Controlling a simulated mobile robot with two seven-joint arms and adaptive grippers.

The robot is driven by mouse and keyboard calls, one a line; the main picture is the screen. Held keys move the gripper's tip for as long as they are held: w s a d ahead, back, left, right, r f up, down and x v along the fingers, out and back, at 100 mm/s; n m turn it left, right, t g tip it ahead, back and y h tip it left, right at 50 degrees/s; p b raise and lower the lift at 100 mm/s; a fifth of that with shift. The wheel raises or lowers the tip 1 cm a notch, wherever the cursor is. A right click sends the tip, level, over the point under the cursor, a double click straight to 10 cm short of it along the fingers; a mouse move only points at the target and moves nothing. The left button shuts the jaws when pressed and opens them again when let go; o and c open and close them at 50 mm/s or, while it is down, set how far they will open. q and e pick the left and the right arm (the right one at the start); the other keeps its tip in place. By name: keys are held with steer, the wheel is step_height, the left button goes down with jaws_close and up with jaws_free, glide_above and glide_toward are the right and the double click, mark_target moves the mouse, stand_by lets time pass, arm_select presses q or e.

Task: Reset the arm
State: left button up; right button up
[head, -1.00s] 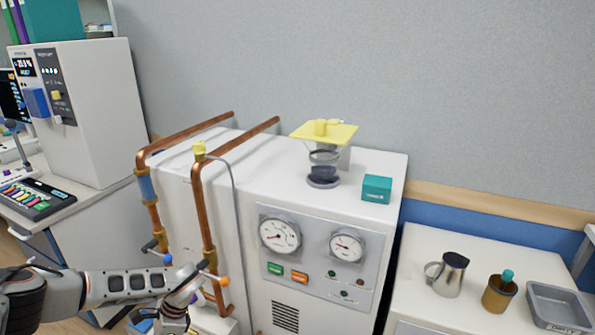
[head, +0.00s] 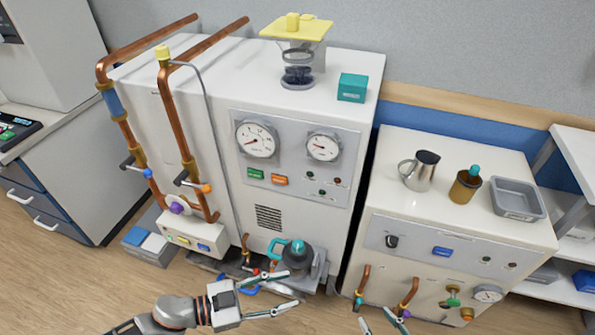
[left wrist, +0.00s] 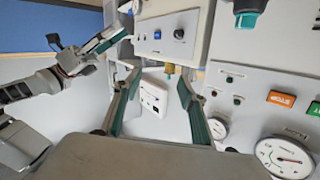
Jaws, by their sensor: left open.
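My left gripper (head: 293,288) is low in the middle of the head view, its two fingers spread with nothing between them. It overlaps the foot of a dark device with a teal handle (head: 297,247); I cannot tell whether they touch. In the left wrist view, the left gripper's fingers (left wrist: 158,76) stand apart and empty. My right gripper (head: 377,318) shows at the bottom edge of the head view, its fingers apart and empty; most of its arm is out of frame. One of my arms also shows at the left of the left wrist view.
A white cabinet with gauges (head: 295,160) and copper pipes (head: 190,120) stands behind. Wooden floor (head: 60,285) is open at lower left.

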arm_select(q)
steer(key=w+a+f+n+t+y, duration=0.1)
steer(key=a+f+n+t+y, duration=0.2)
steer(key=a, duration=0.5)
steer(key=w+a+f+n+t+y, duration=0.1)
steer(key=a+n+t+y, duration=0.2)
steer(key=a, duration=0.5)
steer(key=s+a+f+g+y, duration=0.1)
steer(key=s+a+f+y, duration=0.25)
steer(key=a, duration=0.35)
steer(key=s+a+f+g+y, duration=0.1)
steer(key=s+a+f+y, duration=0.15)
steer(key=s+a, duration=0.3)
steer(key=w+d+r+n+t, duration=0.1)
steer(key=d+n, duration=0.4)
steer(key=d, duration=0.7)
steer(key=shift+w+r, duration=0.45)
steer(key=shift+d, duration=0.1)
